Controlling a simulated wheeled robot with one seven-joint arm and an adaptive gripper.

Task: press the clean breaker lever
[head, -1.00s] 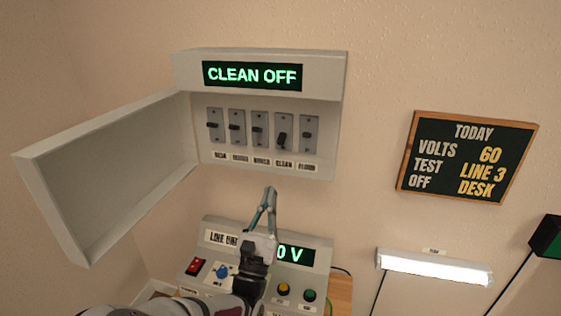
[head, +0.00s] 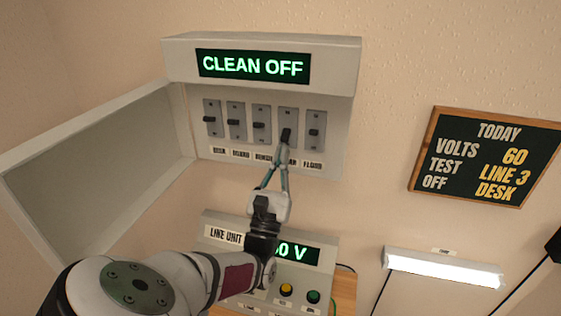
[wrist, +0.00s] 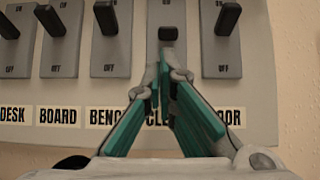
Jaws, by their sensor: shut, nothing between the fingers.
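The clean breaker lever (head: 286,135) is a dark handle on the fourth grey switch plate from the left, inside the open breaker box (head: 352,75). It hangs lower than its neighbours in the head view. The lever also shows end-on in the wrist view (wrist: 168,33), in front of the fingers. My gripper (head: 283,152) is shut and empty, its teal fingers pointing up at the lever from just below. In the wrist view my fingertips (wrist: 165,68) are over the lower part of that plate and partly cover the CLEAN label. I cannot tell whether they touch the lever.
The box display (head: 253,66) reads CLEAN OFF. The floor lever (head: 314,132) is close on the right and the bench lever (head: 260,125) on the left. The box door (head: 95,170) stands open at left. A line unit (head: 225,235) stands below; a notice board (head: 485,157) hangs right.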

